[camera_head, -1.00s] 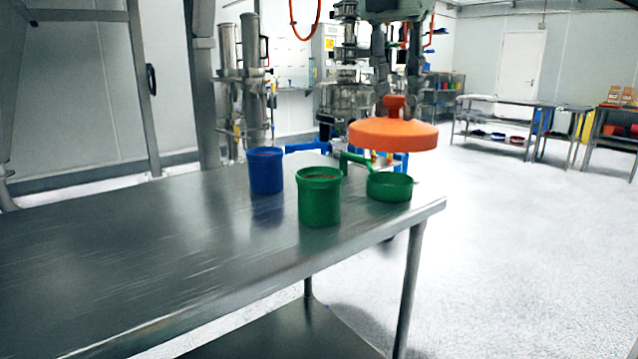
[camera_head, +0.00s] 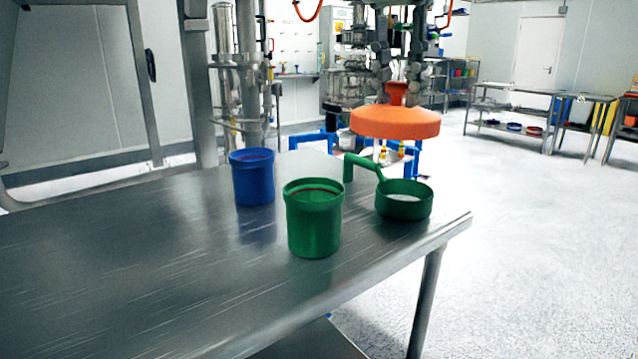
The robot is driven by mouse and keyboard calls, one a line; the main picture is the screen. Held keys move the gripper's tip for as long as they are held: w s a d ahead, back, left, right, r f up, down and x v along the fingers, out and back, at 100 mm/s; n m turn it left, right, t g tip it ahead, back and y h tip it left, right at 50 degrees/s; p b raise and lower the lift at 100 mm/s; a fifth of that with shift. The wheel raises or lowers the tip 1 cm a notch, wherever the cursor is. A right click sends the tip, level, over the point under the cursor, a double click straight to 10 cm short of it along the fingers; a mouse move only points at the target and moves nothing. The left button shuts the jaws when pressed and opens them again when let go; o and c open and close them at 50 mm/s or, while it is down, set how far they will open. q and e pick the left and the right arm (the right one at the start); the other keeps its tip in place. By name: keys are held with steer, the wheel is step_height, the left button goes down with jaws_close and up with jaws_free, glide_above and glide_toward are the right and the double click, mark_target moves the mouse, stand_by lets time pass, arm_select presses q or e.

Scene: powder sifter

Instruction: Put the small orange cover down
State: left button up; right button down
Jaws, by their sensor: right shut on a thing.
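The orange cover (camera_head: 394,123) is a shallow disc with a knob on top, in the middle right of the head view. My right gripper (camera_head: 397,84) is shut on its knob and holds it level in the air. In the picture it shows above the green sieve with a handle (camera_head: 404,201), with a visible gap between them. I cannot tell whether it is over the table or beyond its far edge. My left gripper is not in view.
The steel table (camera_head: 140,270) has wide clear room on its left. A blue container (camera_head: 252,178) and a green container (camera_head: 313,219) stand near the sieve. A blue frame (camera_head: 313,142) stands behind the table. White floor lies to the right.

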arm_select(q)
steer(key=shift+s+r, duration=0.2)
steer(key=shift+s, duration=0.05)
arm_select(e)
steer(key=w+a+f, duration=0.1)
steer(key=a+f, duration=0.9)
steer(key=a, duration=0.1)
steer(key=shift+w+a+f, duration=0.15)
steer(key=shift+a+f, duration=0.05)
steer(key=shift+f, duration=0.15)
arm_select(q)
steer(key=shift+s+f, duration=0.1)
arm_select(e)
steer(key=shift+f, duration=0.1)
steer(key=shift+f, duration=0.1)
steer(key=shift+f+b, duration=0.25)
steer(key=shift+b, duration=0.15)
steer(key=c, duration=1.2)
jaws_free()
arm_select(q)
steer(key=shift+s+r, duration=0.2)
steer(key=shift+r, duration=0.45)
